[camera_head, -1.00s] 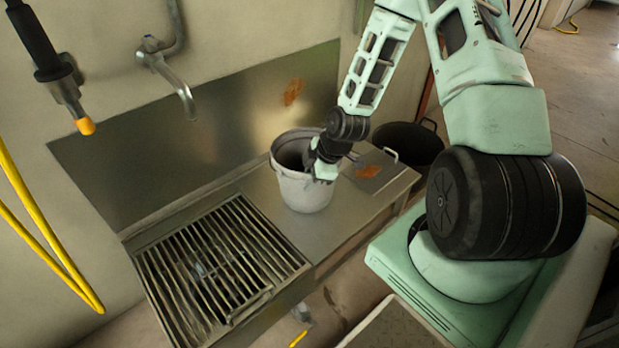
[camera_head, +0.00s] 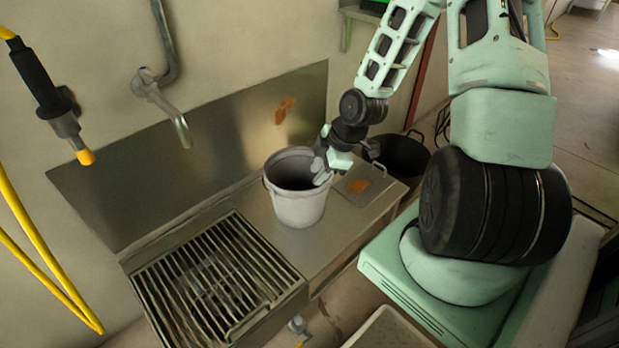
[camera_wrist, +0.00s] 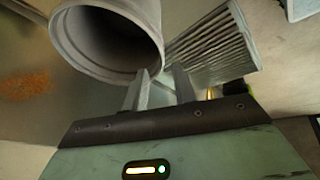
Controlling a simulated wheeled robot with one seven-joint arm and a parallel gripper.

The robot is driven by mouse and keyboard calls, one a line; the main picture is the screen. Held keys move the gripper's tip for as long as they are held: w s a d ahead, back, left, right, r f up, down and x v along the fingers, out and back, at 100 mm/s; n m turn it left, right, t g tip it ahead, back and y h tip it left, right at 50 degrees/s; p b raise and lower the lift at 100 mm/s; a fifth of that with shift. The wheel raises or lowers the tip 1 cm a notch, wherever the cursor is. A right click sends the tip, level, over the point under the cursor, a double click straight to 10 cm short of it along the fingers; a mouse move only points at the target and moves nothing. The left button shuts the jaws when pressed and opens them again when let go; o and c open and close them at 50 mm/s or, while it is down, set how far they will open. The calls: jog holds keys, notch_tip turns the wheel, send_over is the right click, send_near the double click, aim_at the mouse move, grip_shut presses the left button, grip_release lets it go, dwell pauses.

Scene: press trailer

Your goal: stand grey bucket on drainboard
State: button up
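The grey bucket (camera_head: 298,207) stands upright on the bare metal drainboard (camera_head: 255,222), to the right of the grate. Its open mouth faces up. My gripper (camera_head: 322,167) is at the right side of the bucket's rim, slightly above it. In the wrist view the bucket (camera_wrist: 140,55) fills the upper left. There my gripper's fingers (camera_wrist: 160,85) are apart, with nothing held between them. The left finger overlaps the bucket's edge in the picture; I cannot tell whether they touch.
The slatted grate (camera_head: 215,285) lies left of the bucket. A wall tap (camera_head: 165,100) hangs above the counter, with a yellow hose (camera_head: 45,245) at far left. A black bin (camera_head: 403,157) stands beyond the counter's right end. The drainboard's front edge is close to the bucket.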

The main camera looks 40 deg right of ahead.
jog(key=s+a+r+m+g+h, duration=0.1)
jog(key=s+a+r+g, duration=0.1)
jog(key=a+r, duration=0.5)
jog(key=s+a+r+m+g+h, duration=0.1)
jog(key=s+a+r, duration=0.25)
jog(key=a, duration=0.75)
jog(key=s+a+r+m, duration=0.1)
jog(key=s+a+r, duration=0.3)
jog(key=s, duration=0.2)
jog(key=s+a+r+m+g, duration=0.1)
jog(key=s+a+r, duration=0.3)
jog(key=s+a, duration=0.1)
jog(key=shift+s+a, duration=0.25)
jog(key=shift+s, duration=0.6)
jog(key=shift+r, duration=0.15)
notch_tip(320, 180, up, 22)
jog(key=p, duration=2.2)
jog(key=shift+r, duration=0.15)
